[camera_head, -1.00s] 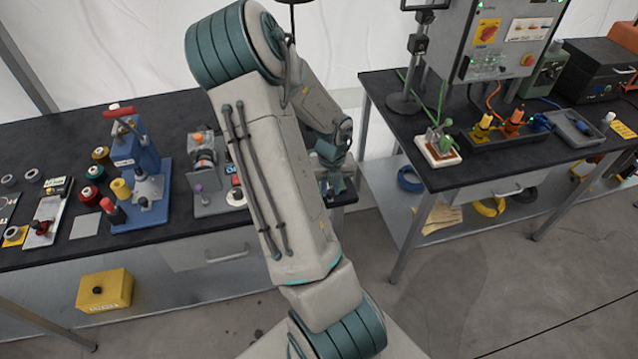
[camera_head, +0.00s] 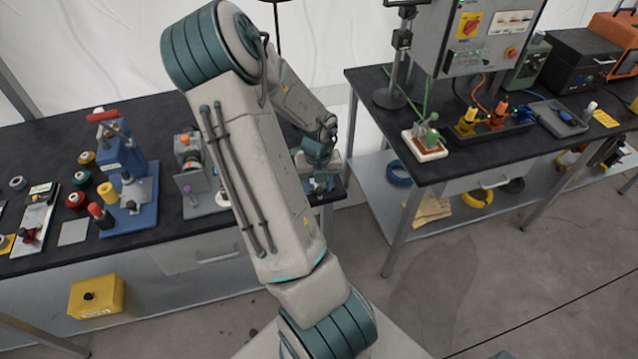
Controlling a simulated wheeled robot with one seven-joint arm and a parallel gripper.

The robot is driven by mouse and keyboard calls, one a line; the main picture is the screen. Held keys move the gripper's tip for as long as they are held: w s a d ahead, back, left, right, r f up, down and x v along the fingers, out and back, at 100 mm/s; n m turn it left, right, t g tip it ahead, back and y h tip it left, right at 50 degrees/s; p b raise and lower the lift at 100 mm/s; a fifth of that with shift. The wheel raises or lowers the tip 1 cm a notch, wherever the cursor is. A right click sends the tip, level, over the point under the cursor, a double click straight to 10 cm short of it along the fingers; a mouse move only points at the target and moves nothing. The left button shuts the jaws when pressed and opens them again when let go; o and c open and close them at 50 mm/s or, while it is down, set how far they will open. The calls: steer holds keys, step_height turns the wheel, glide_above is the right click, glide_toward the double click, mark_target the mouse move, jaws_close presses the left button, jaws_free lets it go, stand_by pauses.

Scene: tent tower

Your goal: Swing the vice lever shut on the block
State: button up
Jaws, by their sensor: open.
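My gripper (camera_head: 320,183) is at the right end of the left bench, small in the view and partly hidden by my own wrist. Its jaws are open, and I see nothing held between them. I cannot clearly make out the vice, its lever or the block. They may be hidden behind my arm or be among small parts near the gripper. I cannot tell whether the gripper touches anything.
The left bench (camera_head: 190,240) holds a blue press (camera_head: 126,170) with a red handle, a grey fixture (camera_head: 194,175) and several spools. The right bench (camera_head: 440,178) carries a control box (camera_head: 478,40) and a green clamp-like part (camera_head: 427,140). A floor gap separates the benches.

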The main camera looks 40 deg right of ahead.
mark_target(318, 189)
step_height(318, 189, up, 14)
steer(key=shift+p, duration=0.4)
steer(key=shift+f, duration=0.1)
steer(key=shift+c, duration=0.3)
